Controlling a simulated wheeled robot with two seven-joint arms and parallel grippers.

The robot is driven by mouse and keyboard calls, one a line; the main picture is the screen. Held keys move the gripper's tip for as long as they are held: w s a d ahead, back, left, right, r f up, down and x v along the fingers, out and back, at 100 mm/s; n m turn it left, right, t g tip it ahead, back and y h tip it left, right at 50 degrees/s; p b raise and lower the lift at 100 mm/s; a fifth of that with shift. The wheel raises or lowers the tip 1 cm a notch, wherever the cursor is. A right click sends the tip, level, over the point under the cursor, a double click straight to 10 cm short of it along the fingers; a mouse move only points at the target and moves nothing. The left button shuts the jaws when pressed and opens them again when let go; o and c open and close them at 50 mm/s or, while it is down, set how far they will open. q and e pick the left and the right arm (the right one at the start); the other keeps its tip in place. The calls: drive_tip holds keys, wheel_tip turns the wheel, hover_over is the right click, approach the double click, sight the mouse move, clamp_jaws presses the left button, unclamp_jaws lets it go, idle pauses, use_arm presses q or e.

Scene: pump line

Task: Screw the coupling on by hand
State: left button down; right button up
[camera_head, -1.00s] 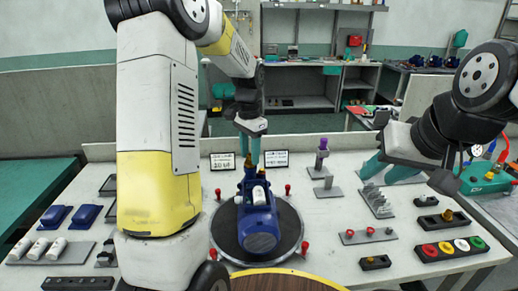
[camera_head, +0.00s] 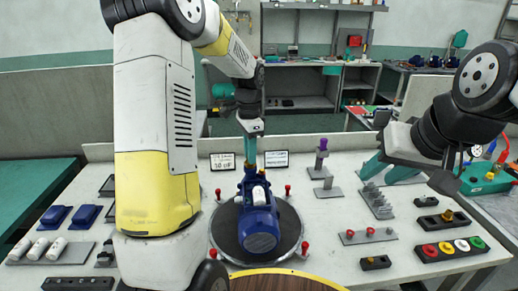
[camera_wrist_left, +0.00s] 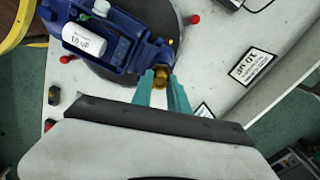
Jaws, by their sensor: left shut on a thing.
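A blue pump (camera_head: 258,222) with a white cylinder on top sits on a round dark turntable (camera_head: 290,232). The brass coupling (camera_wrist_left: 161,75) is at the pump's end in the left wrist view, in line with the pump's outlet. My left gripper (camera_wrist_left: 162,84) is shut on the coupling, one teal finger on each side. In the head view this gripper (camera_head: 249,158) points down at the pump's far end, and its fingers partly hide the coupling. Whether the thread is engaged cannot be seen. My right gripper (camera_head: 385,170) is off to the right with teal fingers apart, empty, away from the pump.
Red knobs (camera_head: 304,246) ring the turntable. Two label cards (camera_head: 276,159) stand behind it. A purple-topped post (camera_head: 321,152), small racks and a button box (camera_head: 450,248) are on the right. Blue parts (camera_head: 86,215) and white cylinders lie left.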

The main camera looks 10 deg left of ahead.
use_arm(q)
drive_tip(key=m, duration=0.3)
drive_tip(key=shift+m, duration=0.3)
drive_tip(key=shift+m, duration=1.6)
drive_tip(key=m, duration=0.3)
drive_tip(key=shift+m, duration=0.3)
drive_tip(key=c, duration=1.3)
unclamp_jaws()
drive_tip(key=shift+c, duration=0.2)
